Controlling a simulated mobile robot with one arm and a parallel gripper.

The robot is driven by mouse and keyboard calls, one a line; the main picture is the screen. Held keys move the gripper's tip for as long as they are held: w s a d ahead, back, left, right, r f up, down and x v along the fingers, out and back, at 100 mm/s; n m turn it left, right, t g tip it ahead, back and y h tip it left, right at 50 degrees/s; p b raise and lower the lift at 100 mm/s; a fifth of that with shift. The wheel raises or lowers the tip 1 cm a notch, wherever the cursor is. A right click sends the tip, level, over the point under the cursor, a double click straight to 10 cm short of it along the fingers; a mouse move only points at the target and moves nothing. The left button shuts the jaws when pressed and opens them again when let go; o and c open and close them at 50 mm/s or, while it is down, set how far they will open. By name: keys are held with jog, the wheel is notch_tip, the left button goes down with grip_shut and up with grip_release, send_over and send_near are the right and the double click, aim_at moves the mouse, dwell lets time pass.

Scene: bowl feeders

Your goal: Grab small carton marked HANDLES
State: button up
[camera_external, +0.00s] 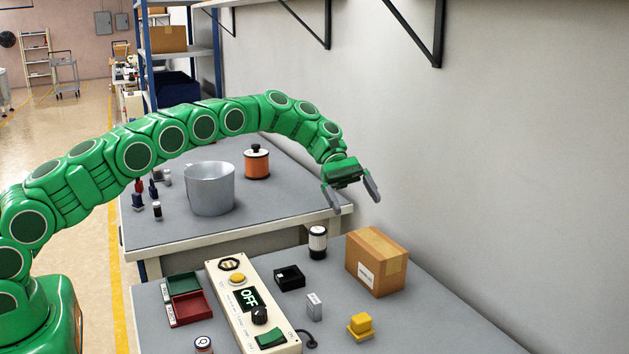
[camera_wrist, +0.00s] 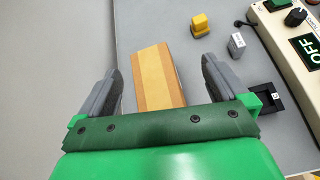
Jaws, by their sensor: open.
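A small brown cardboard carton (camera_external: 366,272) stands on the near grey bench, close to the wall. It has a white label on its front face, too small to read surely. In the wrist view the carton's taped top (camera_wrist: 155,75) lies between my fingers and a little ahead of them. My gripper (camera_external: 355,203) is open and empty. It hangs above and behind the carton in the external view, pointing down, apart from it. Its spread fingers also show in the wrist view (camera_wrist: 160,68).
A control box reading OFF (camera_external: 247,300) lies left of the carton. A black-and-white cylinder (camera_external: 317,242), a black tray (camera_external: 289,278), a small grey block (camera_external: 314,306) and a yellow block (camera_external: 360,326) stand nearby. A metal pot (camera_external: 210,190) stands on the far bench.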

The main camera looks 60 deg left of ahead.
aim_at(368, 235)
jog(key=w+a+f+n+h, duration=0.2)
jog(key=w+a+f, duration=0.1)
jog(key=f, duration=0.5)
jog(key=shift+a, duration=0.2)
jog(key=shift+x, duration=3.75)
jog(key=shift+w, duration=0.15)
jog(key=c, duration=1.4)
